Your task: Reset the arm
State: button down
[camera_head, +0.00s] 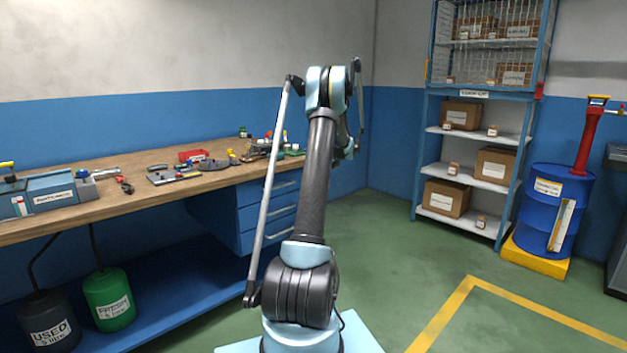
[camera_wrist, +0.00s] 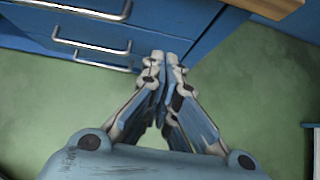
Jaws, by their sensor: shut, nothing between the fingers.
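My arm stands raised in the middle of the head view, with its upper end above the workbench's right end. My gripper (camera_wrist: 165,62) shows in the wrist view with its two fingers together and nothing between them. It points towards the green floor and the blue drawer unit. In the head view the gripper is hidden behind my arm, so I cannot see its fingertips there.
A wooden workbench (camera_head: 75,212) with tools is at the left, over blue drawers (camera_head: 265,214). Used (camera_head: 50,325) and fresh (camera_head: 110,298) containers stand below. A shelf rack (camera_head: 486,133) and blue drum (camera_head: 550,205) are at the right. The green floor (camera_head: 385,240) between is clear.

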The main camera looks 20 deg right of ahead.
jog(key=shift+s+r, duration=0.25)
jog(key=shift+r, duration=0.05)
jog(key=s+a+r+n+g, duration=0.1)
jog(key=s+a+r+n, duration=0.35)
jog(key=a, duration=0.35)
jog(key=s+a+r+n+g, duration=0.1)
jog(key=s+a+r+n, duration=0.2)
jog(key=s+a, duration=0.4)
jog(key=s+a+r+n+g, duration=0.25)
jog(key=s+a+n, duration=0.55)
jog(key=s+a, duration=0.7)
jog(key=s+a+f+n+h, duration=0.1)
jog(key=s+a+f+n, duration=0.2)
jog(key=s, duration=0.6)
jog(key=s+a+f+n+h, duration=0.1)
jog(key=s+a+n, duration=0.3)
jog(key=s, duration=0.5)
jog(key=s+f+n+g, duration=0.1)
jog(key=s+f+n, duration=0.3)
jog(key=s, duration=0.4)
jog(key=s+f+n+h, duration=0.1)
jog(key=s+f+n, duration=0.4)
jog(key=s, duration=0.3)
jog(key=shift+s+f+g, duration=0.3)
jog(key=shift+f+g, duration=0.05)
jog(key=shift+f, duration=0.3)
